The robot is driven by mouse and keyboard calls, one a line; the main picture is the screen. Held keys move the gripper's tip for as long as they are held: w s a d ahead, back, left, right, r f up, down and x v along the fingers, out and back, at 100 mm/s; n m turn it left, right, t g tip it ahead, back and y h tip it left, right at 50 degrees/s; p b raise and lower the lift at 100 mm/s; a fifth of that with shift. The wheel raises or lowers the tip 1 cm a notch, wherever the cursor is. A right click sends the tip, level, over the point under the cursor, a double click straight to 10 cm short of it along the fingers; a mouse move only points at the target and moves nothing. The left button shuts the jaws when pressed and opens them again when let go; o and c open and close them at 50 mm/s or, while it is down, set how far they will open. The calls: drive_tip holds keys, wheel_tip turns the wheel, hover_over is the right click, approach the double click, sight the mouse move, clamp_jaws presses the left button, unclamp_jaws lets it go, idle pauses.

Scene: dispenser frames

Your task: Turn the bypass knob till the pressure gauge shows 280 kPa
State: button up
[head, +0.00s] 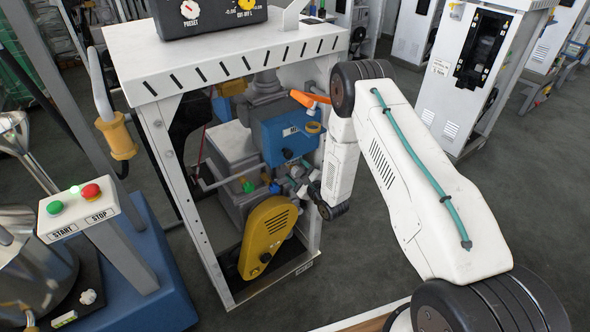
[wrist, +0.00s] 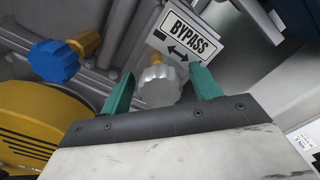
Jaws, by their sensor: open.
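In the wrist view a silver lobed bypass knob (wrist: 160,86) sits on a brass stem, below a white BYPASS label (wrist: 185,38) with a double-headed arrow. My gripper (wrist: 164,80) is open, with one green finger on each side of the knob. The right finger is close to the knob; I cannot tell whether either finger touches it. In the head view my white arm reaches to the frame's lower inside, where the knob and fingertips are too small to make out clearly. No readable pressure gauge shows in either view.
A blue knob (wrist: 55,60) is left of the bypass knob, above a yellow cover (wrist: 35,125). The white dispenser frame (head: 165,135) surrounds the machinery, with an orange lever (head: 309,98) near my arm. A START/STOP box (head: 78,208) stands left.

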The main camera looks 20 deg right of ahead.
sight(299, 173)
drive_tip(key=v, duration=0.6)
drive_tip(key=shift+s, duration=0.3)
